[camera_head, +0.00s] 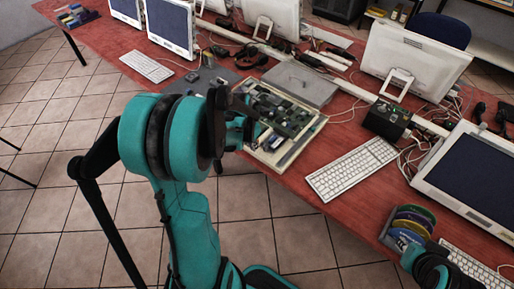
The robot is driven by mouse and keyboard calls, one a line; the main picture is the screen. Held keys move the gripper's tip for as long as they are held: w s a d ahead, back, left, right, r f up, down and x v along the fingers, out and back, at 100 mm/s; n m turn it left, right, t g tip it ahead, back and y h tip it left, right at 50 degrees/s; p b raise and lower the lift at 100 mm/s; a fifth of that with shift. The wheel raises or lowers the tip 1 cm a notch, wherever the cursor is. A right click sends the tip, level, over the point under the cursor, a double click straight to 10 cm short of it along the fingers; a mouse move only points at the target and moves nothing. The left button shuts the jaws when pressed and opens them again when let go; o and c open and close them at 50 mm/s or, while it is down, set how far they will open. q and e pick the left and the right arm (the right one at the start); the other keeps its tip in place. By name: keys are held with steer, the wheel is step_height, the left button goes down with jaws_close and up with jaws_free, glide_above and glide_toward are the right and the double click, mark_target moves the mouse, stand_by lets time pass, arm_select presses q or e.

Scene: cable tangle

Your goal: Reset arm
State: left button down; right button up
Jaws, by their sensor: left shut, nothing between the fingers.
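My left arm, teal and black, rises from the bottom of the head view. Its gripper (246,130) is shut and empty. It appears in front of the left edge of an opened case (296,158) with green circuit boards inside, on the red table (345,205). I cannot tell whether the gripper touches the case. Part of my right arm shows at the bottom right corner, beside a stack of coloured discs (411,222). Its fingers cannot be made out.
A white keyboard (352,168), a dark box (387,120) with cables, and several monitors, including a white one (412,58) and one at right (473,175), crowd the table. Tangled cables run between them. Tiled floor (50,150) is open at left.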

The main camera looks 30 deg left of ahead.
arm_select(q)
steer(key=v, duration=0.3)
steer(key=shift+s+d+r+p, duration=0.15)
steer(key=shift+p, duration=0.2)
steer(key=s+d+r+m+t, duration=0.1)
steer(key=s+d+r+m, duration=0.2)
steer(key=d+m, duration=0.3)
steer(key=s+d+r+m+t, duration=0.2)
steer(key=s+d+r+m, duration=0.2)
steer(key=m, duration=1.3)
steer(key=s+d+r+m+t, duration=0.1)
steer(key=s+d+r+m, duration=0.2)
steer(key=d+m, duration=0.5)
steer(key=s+m, duration=0.1)
steer(key=m, duration=0.3)
steer(key=shift+d+r, duration=0.2)
